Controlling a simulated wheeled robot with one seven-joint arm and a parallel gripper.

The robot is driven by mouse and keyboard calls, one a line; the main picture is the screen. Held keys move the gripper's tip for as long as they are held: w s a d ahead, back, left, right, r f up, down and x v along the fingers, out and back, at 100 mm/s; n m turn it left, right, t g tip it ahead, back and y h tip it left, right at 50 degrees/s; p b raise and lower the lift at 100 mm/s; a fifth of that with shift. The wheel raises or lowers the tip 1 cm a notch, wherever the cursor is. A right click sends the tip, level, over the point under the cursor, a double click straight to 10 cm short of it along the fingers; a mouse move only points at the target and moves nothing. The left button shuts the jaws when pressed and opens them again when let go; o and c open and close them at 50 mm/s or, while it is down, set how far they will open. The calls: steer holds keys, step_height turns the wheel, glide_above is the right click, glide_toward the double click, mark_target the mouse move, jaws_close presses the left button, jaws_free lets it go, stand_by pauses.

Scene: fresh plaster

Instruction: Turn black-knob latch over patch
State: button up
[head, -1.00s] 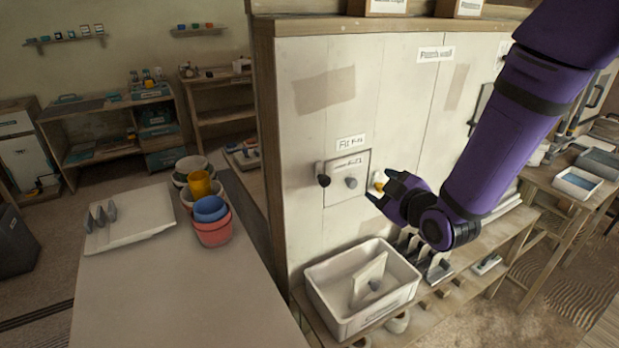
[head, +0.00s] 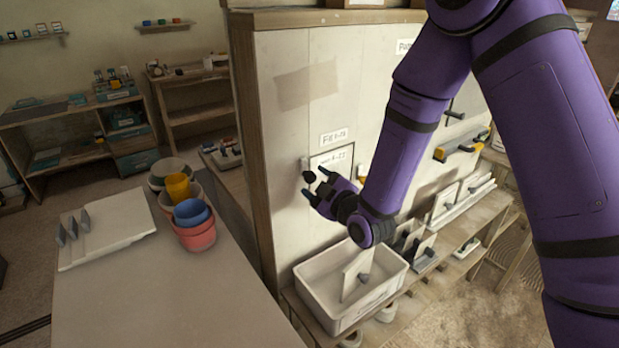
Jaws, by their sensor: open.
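The black-knob latch (head: 309,176) sits on the upright panel at the left edge of the square patch (head: 334,158). Its pale base shows just above the dark knob. My gripper (head: 314,184) is open, with its fingertips at the knob, one above and one below in the picture. I cannot tell whether they touch it.
A white bin (head: 318,302) holding a knobbed plate stands on the shelf below the patch. Plates and tools crowd the shelf to the right.

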mark_target(312, 179)
steer(key=shift+x, duration=1.6)
steer(key=c, duration=0.9)
steer(key=shift+c, duration=0.2)
